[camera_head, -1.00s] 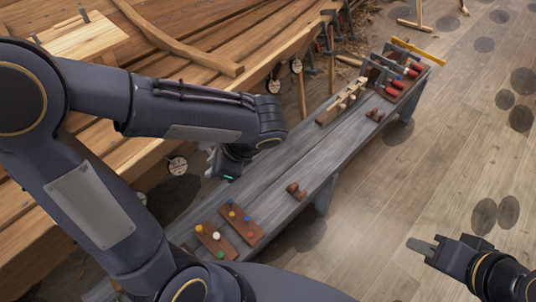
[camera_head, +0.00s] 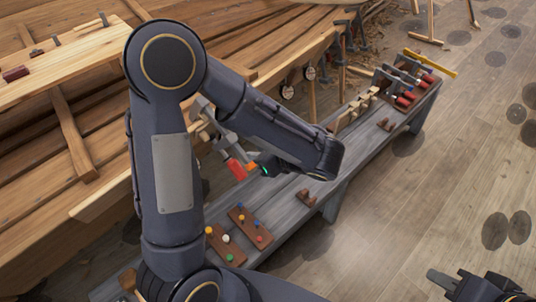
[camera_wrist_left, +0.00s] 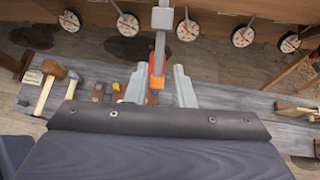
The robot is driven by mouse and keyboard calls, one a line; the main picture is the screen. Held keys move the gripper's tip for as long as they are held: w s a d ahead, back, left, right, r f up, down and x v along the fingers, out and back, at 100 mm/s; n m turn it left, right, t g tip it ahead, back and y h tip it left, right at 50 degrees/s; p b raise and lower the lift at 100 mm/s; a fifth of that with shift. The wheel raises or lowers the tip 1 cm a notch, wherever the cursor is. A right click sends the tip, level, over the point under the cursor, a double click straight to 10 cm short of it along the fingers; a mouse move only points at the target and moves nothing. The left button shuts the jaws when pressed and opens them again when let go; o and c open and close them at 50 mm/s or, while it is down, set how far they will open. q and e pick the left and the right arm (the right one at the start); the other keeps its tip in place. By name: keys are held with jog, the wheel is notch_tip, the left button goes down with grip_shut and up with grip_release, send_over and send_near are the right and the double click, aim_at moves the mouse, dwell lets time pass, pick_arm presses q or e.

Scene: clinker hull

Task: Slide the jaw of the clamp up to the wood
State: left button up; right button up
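The clamp (camera_head: 224,141) has a grey bar and a red-orange part at its lower end, and stands at the hull plank's edge in the head view. In the left wrist view its grey bar (camera_wrist_left: 160,48) runs down from a pale pad against the wood (camera_wrist_left: 200,7). Its red-orange part (camera_wrist_left: 155,82) sits between the fingers of my left gripper (camera_wrist_left: 160,84). The fingers are apart, with a gap visible on the right. My left gripper (camera_head: 258,168) is beside the red-orange part in the head view. My right gripper (camera_head: 436,280) is low at the right, its finger gap unclear.
A long grey bench (camera_head: 280,193) runs below the hull. It holds peg boards (camera_head: 250,226), small brown blocks and a rack of red-handled clamps (camera_head: 405,90). A mallet (camera_wrist_left: 50,80) lies on the bench. Round white discs hang along the hull.

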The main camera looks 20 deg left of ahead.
aim_at(235, 141)
pick_arm(q)
jog(key=shift+b+x, duration=1.6)
jog(key=shift+x, duration=2.4)
jog(key=shift+w+a+r+p, duration=0.1)
jog(key=shift+a+r+p, duration=0.1)
jog(key=shift+a, duration=0.25)
jog(key=shift+w+a+r+p, duration=0.15)
jog(key=shift+a, duration=0.3)
jog(key=shift+c, duration=0.4)
jog(key=shift+w+a+r+p, duration=0.2)
jog(key=shift+a+r+p, duration=0.35)
jog(key=shift+a+r, duration=0.2)
jog(key=shift+f, duration=0.1)
jog(key=shift+d+f, duration=0.15)
jog(key=shift+d, duration=0.05)
jog(key=shift+s+d, duration=0.15)
jog(key=shift+d, duration=0.15)
jog(key=shift+o, duration=1.2)
